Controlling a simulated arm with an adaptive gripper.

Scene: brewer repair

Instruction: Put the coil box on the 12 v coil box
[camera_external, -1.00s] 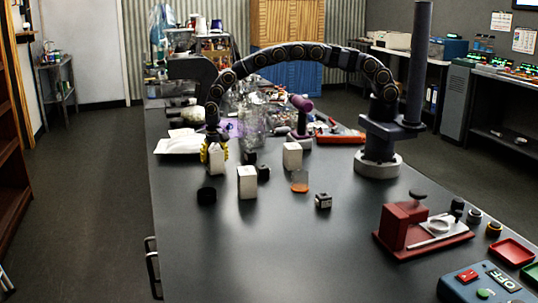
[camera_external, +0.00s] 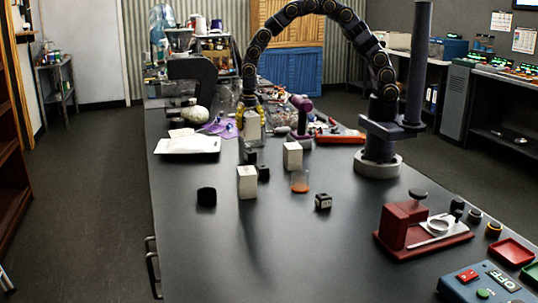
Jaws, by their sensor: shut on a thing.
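My gripper (camera_external: 251,112), with yellow fingers, is shut on a white box (camera_external: 252,128) and holds it upright in the air above the table. A white box (camera_external: 247,183) stands upright on the table below it in the picture, with a gap between them. Another white box (camera_external: 293,156) stands to the right and further back. Labels are too small to read, so I cannot tell which one is the 12 V coil box.
Small black blocks (camera_external: 264,173) sit close beside the nearer white box. A black cylinder (camera_external: 206,196), a glass with orange contents (camera_external: 300,183) and a small cube (camera_external: 323,202) stand around.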

